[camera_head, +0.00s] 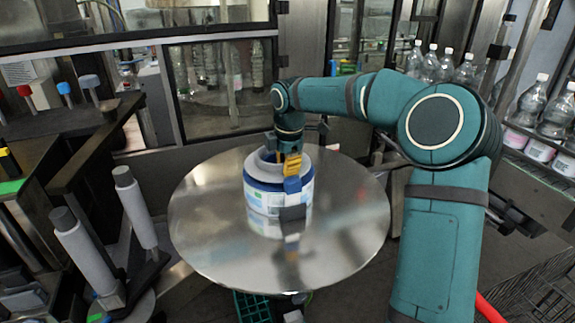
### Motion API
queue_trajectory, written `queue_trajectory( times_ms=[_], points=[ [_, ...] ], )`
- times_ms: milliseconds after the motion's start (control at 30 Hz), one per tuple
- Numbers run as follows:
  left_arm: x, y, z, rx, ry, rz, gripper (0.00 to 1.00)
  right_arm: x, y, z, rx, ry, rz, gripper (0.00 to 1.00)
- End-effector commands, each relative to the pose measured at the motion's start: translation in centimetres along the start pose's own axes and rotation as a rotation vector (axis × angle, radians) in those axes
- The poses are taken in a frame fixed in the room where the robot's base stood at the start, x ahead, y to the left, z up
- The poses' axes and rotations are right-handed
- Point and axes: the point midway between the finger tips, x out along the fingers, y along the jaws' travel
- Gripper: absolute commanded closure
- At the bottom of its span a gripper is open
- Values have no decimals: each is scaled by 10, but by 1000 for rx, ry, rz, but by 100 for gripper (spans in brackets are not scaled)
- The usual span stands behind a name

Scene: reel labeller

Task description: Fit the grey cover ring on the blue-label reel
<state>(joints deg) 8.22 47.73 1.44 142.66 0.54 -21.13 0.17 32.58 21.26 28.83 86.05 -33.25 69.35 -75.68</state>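The blue-label reel (262,203) stands upright on the round steel table (340,225), with a white-and-blue label band and a dark blue edge. The grey cover ring (257,170) is at the top of the reel, roughly centred over it. I cannot tell whether it is fully seated or slightly raised. My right gripper (291,178) points down at the right front side of the ring and reel, its yellow and blue finger in front of them. The other finger is hidden, so its grip is unclear. My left gripper is not in view.
The steel table is otherwise clear. Grey rollers (82,248) on posts stand to the left. A glazed machine frame (225,85) stands behind. Clear bottles (533,102) line a conveyor at the right. A green crate (252,306) is below the table's front edge.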

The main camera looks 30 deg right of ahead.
Motion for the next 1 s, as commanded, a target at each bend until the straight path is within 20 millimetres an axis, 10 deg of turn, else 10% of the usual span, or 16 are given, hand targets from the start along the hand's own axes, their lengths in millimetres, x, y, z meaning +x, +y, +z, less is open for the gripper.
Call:
queue_trajectory(
  times_ms=[800,900,1000],
  points=[
    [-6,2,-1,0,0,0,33,-3,-2,2,-1,0,1,100],
    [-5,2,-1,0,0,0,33,-2,-2,2,-1,0,1,64],
    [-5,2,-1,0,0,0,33,-2,-2,2,0,0,1,61]
  ],
)
